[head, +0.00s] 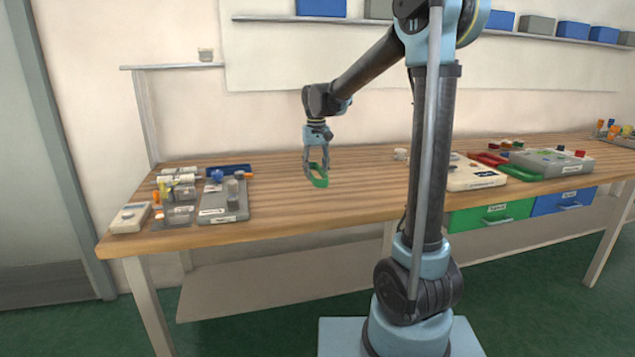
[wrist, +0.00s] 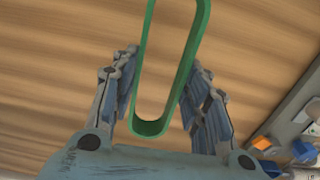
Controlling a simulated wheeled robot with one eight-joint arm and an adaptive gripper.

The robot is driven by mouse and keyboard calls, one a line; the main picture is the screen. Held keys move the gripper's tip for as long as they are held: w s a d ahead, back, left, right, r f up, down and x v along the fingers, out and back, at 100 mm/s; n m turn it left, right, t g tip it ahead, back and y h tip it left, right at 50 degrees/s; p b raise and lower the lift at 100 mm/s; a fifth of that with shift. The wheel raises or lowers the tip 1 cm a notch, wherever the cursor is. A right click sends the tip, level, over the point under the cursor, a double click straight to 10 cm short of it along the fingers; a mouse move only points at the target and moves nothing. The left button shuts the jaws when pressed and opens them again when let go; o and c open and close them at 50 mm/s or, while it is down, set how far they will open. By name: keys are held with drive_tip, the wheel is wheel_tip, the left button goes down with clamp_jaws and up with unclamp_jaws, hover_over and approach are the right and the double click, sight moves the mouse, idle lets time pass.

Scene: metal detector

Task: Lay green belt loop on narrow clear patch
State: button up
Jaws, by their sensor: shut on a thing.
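The green belt loop (head: 318,176) is a long, flat oval band. It hangs in my gripper (head: 316,168) above the middle of the wooden table. In the wrist view the green belt loop (wrist: 142,80) lies between the two fingers of my gripper (wrist: 162,75), its rounded near end close to the palm and its far end out of the frame. The fingers are shut on the band. Bare wood shows beneath the loop in the wrist view.
The wooden table (head: 290,208) is bare around my gripper. Grey trays with small parts (head: 222,205) stand at the left, with a white device (head: 130,217) at the corner. At the right are a white box (head: 475,172), a grey case (head: 550,162) and red and green loops.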

sight(316, 190)
drive_tip(key=shift+f, duration=2.15)
drive_tip(key=o, duration=0.9)
wheel_tip(316, 190, up, 12)
drive_tip(key=s+d+f, duration=0.1)
drive_tip(key=s+d, duration=0.7)
drive_tip(key=d, duration=0.1)
drive_tip(key=s+d+f+m, duration=0.1)
drive_tip(key=s+d+f, duration=0.3)
drive_tip(key=s+f, duration=0.2)
drive_tip(key=s+d+f+m+t, duration=0.1)
drive_tip(key=s+d+f, duration=0.3)
drive_tip(key=s, duration=0.6)
drive_tip(key=s+d+f+m+t, duration=0.1)
drive_tip(key=s+d+f, duration=0.3)
drive_tip(key=s+f, duration=0.4)
drive_tip(key=shift+d+f, duration=0.25)
drive_tip(key=shift+d, duration=0.05)
